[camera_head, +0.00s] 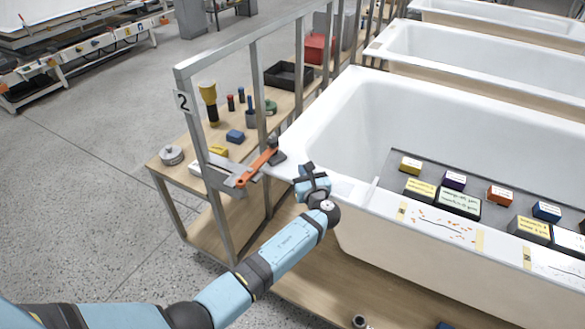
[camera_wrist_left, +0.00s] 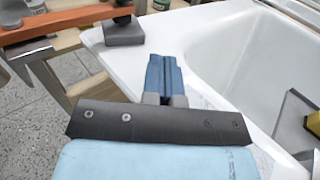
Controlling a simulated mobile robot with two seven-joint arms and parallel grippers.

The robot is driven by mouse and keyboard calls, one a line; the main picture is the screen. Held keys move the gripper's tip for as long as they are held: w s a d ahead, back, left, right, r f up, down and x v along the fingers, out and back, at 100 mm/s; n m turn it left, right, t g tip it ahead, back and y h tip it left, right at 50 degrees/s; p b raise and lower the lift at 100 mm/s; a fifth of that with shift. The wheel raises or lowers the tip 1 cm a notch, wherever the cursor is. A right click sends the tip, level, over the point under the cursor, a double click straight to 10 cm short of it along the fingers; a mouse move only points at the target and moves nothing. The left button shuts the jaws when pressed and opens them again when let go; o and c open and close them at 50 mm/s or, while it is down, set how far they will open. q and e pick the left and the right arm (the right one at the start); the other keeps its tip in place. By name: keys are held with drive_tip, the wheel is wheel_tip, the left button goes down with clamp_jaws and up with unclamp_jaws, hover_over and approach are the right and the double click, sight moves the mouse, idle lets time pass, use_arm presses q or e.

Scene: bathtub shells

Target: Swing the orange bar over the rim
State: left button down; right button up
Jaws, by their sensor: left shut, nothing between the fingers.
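The orange bar (camera_head: 257,168) lies slantwise at the corner of the nearest white bathtub (camera_head: 345,100), between the metal frame and the rim. Its upper right end is at a dark grey block (camera_head: 277,157) by the tub corner; its lower left end reaches out over the wooden side bench. The bar also shows at the upper left in the left wrist view (camera_wrist_left: 65,24). My left gripper (camera_head: 307,170) is over the tub's corner rim, right of the bar and apart from it. Its blue fingers (camera_wrist_left: 163,75) are together and empty. My right gripper is not in view.
A metal frame (camera_head: 223,50) with upright posts, marked 2, stands left of the tub, close to the bar. A wooden bench (camera_head: 165,182) behind it holds tools and small boxes.

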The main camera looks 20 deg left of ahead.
use_arm(q)
drive_tip(key=d, duration=0.4)
drive_tip(key=shift+s, duration=0.3)
drive_tip(key=shift+s+d, duration=0.1)
drive_tip(key=shift+d, duration=0.45)
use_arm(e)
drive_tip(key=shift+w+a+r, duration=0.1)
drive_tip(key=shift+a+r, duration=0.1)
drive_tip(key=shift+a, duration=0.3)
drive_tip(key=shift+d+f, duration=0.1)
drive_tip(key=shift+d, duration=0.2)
use_arm(q)
drive_tip(key=shift+f, duration=0.1)
